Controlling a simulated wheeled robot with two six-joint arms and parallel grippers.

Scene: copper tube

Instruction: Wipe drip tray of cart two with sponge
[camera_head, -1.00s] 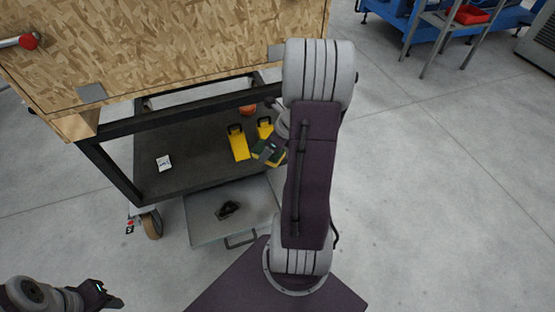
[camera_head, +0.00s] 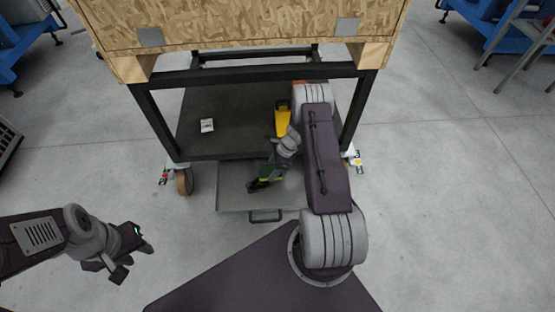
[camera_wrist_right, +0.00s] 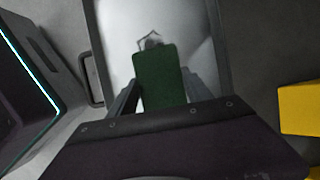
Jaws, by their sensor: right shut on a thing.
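The grey drip tray (camera_head: 232,200) sticks out at the front of the cart's lower shelf. In the right wrist view its rim (camera_wrist_right: 98,40) frames a pale floor. My right gripper (camera_head: 268,173) is over the tray, shut on the green sponge (camera_wrist_right: 158,75). In the wrist view the sponge hangs between the fingers; whether it touches the tray I cannot tell. A dark patch (camera_wrist_right: 150,41) lies on the tray floor just beyond the sponge's tip. My left gripper (camera_head: 132,261) is open and empty at the lower left, away from the cart.
The cart's black lower shelf (camera_head: 230,115) holds a white card (camera_head: 207,125) and a yellow object (camera_head: 282,118). A wooden crate (camera_head: 240,25) sits above on the black frame. The tray has a front handle (camera_head: 265,216).

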